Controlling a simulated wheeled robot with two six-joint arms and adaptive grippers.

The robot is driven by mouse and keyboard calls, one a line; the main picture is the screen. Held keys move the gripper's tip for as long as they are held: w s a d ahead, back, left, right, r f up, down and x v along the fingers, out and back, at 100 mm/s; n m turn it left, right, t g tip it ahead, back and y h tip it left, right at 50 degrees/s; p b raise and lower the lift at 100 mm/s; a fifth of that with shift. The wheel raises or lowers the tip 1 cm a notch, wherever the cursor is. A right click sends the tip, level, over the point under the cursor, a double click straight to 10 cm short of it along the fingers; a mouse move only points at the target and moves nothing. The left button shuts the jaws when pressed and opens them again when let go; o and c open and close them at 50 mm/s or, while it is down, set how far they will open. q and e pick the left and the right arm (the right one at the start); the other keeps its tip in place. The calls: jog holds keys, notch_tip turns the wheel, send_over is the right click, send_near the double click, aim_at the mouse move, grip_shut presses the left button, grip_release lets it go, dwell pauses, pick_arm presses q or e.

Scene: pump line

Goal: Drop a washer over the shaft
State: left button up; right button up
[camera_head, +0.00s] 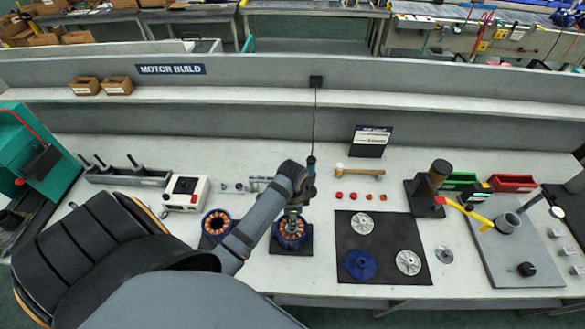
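My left arm reaches in from the lower left. Its gripper (291,226) points down over a motor housing with copper windings (291,236), which sits on a dark square base (291,252). The fingers are small and dark here, and I cannot tell whether they are open or hold a washer. A shaft in this housing is not clearly visible; the gripper covers its middle. No washer can be made out with certainty. My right gripper is not in view.
A second wound housing (216,223) stands to the left. A dark mat (383,225) with metal discs and a blue part (359,265) lies right. A corded tool (311,165) hangs close by my wrist. A press (430,185) stands further right.

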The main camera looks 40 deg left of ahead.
pick_arm(q)
jog(key=shift+f, duration=0.3)
jog(key=o, duration=1)
jog(key=shift+r, duration=0.15)
jog(key=shift+r+p, duration=0.3)
jog(key=shift+r, duration=2.15)
